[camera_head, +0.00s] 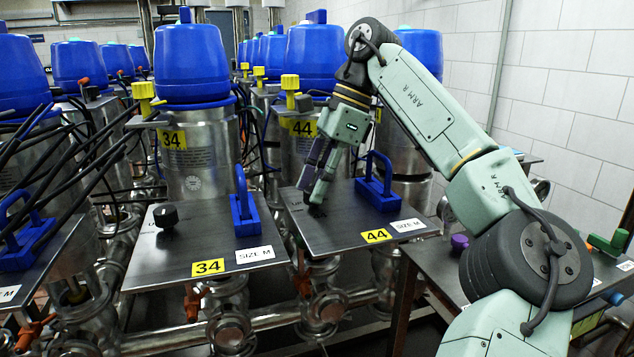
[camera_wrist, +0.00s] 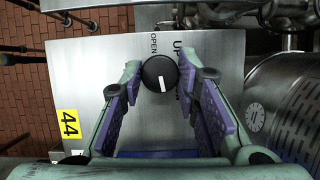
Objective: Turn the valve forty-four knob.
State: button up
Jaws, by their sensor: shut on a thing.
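The valve forty-four knob (camera_wrist: 158,74) is black and round with a white pointer mark, which points toward the bottom of the wrist view. It sits on a grey metal plate (camera_head: 345,222) with a yellow 44 label (camera_head: 376,236). My gripper (camera_head: 318,197) reaches down to the plate, and its fingers hide most of the knob in the head view. In the wrist view the two purple-padded fingers (camera_wrist: 163,80) stand on either side of the knob, shut on it. The word OPEN is printed on the plate beside the knob.
A blue handle (camera_head: 378,182) stands on the same plate, right of my gripper. To the left is the valve 34 plate (camera_head: 215,240) with its own black knob (camera_head: 166,215) and blue handle (camera_head: 244,205). Steel cylinders with blue caps (camera_head: 192,62) stand behind.

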jog(key=o, duration=1.2)
jog(key=shift+c, duration=0.2)
